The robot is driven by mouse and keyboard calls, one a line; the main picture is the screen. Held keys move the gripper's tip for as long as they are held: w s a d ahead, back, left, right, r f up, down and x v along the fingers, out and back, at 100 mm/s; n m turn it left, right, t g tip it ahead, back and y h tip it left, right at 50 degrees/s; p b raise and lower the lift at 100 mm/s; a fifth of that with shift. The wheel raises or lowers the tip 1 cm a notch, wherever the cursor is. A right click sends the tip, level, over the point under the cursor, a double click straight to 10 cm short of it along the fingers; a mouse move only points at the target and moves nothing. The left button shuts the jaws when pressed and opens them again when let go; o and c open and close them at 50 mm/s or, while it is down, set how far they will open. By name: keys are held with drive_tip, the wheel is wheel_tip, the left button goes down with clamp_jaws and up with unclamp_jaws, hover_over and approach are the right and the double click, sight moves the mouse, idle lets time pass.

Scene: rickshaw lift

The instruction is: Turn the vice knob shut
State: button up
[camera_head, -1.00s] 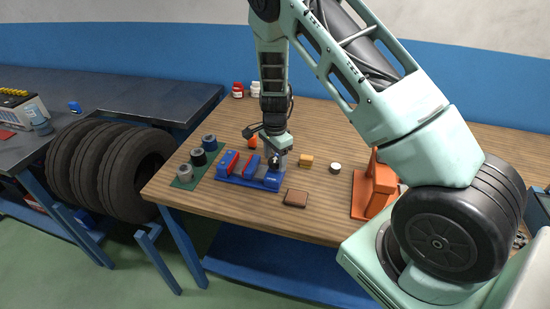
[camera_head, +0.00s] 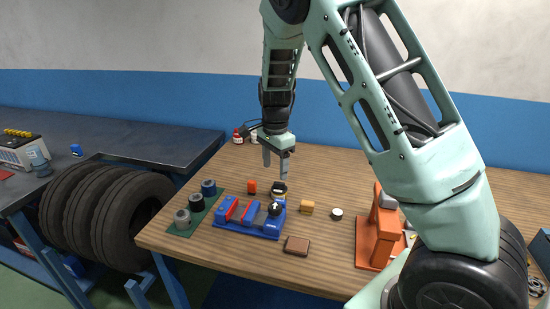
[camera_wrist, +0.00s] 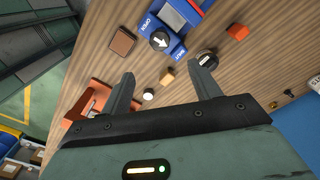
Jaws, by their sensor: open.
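The blue vice (camera_head: 232,230) with red jaw faces sits on the wooden bench. Its black knob (camera_head: 275,208) with a white arrow is at the vice's right end. In the wrist view the knob (camera_wrist: 160,41) shows between the words OPEN and SHUT; the arrow's tip seems to lie toward the SHUT side, but it is small. My gripper (camera_head: 276,167) is open and empty, above the bench and apart from the knob. In the wrist view its two fingers (camera_wrist: 162,80) stand wide apart, with the knob beyond them.
An orange stand (camera_head: 379,235) is at right. A green mat (camera_head: 180,230) with grey and black cylinders is at left.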

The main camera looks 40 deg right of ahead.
drive_tip(key=shift+r, duration=1.65)
drive_tip(key=s+a+r+n+y, duration=0.1)
drive_tip(key=s+a+n, duration=0.5)
drive_tip(key=a, duration=0.4)
drive_tip(key=s+a+r+n+y, duration=0.1)
drive_tip(key=s+a+n, duration=0.55)
drive_tip(key=a, duration=0.35)
drive_tip(key=s+a+n, duration=0.3)
drive_tip(key=s+n, duration=0.3)
drive_tip(key=s, duration=0.3)
drive_tip(key=s+a+n+h, duration=0.1)
drive_tip(key=s+a+n, duration=0.2)
drive_tip(key=s+n, duration=0.4)
drive_tip(key=shift+s+a+r+b, duration=0.2)
drive_tip(key=shift+s+a+b, duration=0.1)
drive_tip(key=shift+s, duration=0.8)
